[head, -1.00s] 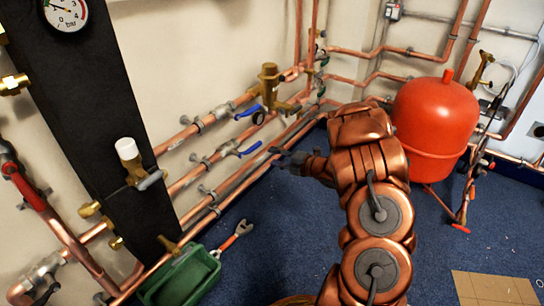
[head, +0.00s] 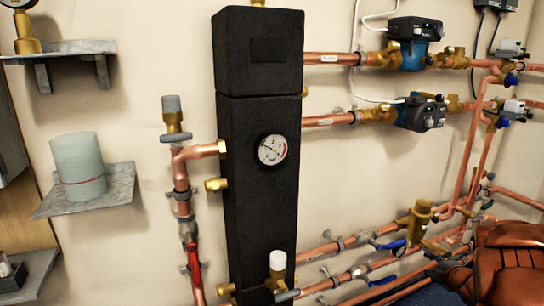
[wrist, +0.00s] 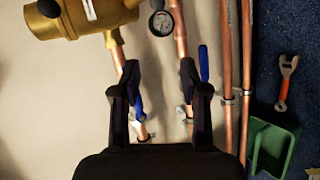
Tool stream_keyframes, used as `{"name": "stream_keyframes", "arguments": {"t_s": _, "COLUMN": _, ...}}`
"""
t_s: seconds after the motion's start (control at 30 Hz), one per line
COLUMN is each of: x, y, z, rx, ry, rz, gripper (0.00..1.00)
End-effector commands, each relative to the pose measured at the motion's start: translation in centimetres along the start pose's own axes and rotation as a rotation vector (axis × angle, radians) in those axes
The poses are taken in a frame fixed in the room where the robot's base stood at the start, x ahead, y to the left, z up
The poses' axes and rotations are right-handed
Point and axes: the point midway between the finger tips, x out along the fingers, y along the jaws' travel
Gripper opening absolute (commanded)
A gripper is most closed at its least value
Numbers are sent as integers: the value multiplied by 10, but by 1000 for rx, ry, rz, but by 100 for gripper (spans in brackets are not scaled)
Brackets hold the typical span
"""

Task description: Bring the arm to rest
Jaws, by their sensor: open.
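My gripper (wrist: 158,70) is open in the wrist view. Blue-handled valves on copper pipes lie behind the fingers; I cannot tell the distance. In the head view my copper-coloured arm shows only at the lower right corner, in front of the pipes, and most of it is out of frame.
A black manifold column (head: 262,190) with a pressure gauge (head: 272,149) stands against the wall. A brass valve (head: 418,222) sits on the lower pipes. Blue pumps (head: 412,50) hang upper right. A green tray (wrist: 272,145) and a wrench (wrist: 285,80) lie on the blue floor.

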Motion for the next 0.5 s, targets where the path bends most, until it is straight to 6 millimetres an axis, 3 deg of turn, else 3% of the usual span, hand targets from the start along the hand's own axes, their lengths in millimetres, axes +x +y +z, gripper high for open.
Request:
{"name": "stream_keyframes", "arguments": {"t_s": 0.03, "x": -18, "y": 33, "z": 2, "rx": 27, "ry": -50, "rz": -21, "gripper": 44}}
{"name": "stream_keyframes", "arguments": {"t_s": 0.2, "x": -65, "y": 89, "z": 10, "rx": 164, "ry": -228, "rz": -88, "gripper": 44}}
{"name": "stream_keyframes", "arguments": {"t_s": 0.37, "x": -118, "y": 131, "z": 6, "rx": 325, "ry": -378, "rz": -141, "gripper": 44}}
{"name": "stream_keyframes", "arguments": {"t_s": 0.5, "x": -169, "y": 158, "z": -9, "rx": 485, "ry": -490, "rz": -190, "gripper": 44}}
